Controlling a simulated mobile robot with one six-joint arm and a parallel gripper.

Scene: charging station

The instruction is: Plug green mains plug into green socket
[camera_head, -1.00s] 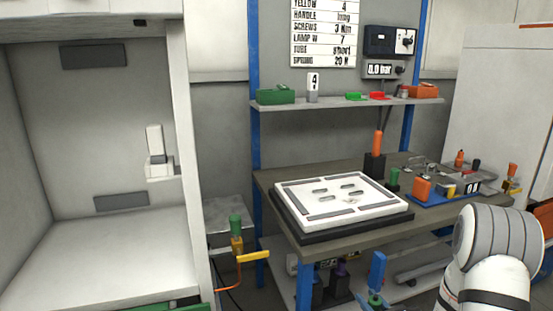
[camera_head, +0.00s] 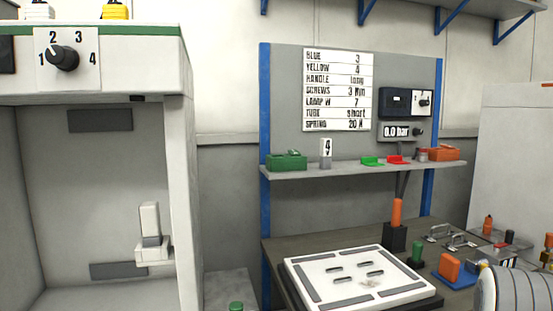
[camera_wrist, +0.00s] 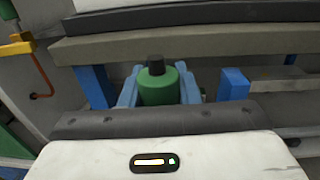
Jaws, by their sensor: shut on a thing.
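In the wrist view a green cylindrical body with a black tip (camera_wrist: 160,88), which looks like the green mains plug, stands between the light blue fingers of my gripper (camera_wrist: 158,92). The gripper is shut on it, in front of the workbench edge. The black tip points away from the wrist. In the head view my gripper is out of frame. I cannot identify a green socket in either view.
The workbench (camera_head: 285,243) carries a white tray board (camera_head: 300,268), a green-topped peg (camera_head: 416,253) and an orange handle (camera_head: 397,212). A shelf (camera_head: 350,167) hangs above. In the wrist view a blue bench leg (camera_wrist: 232,84) stands right of the gripper.

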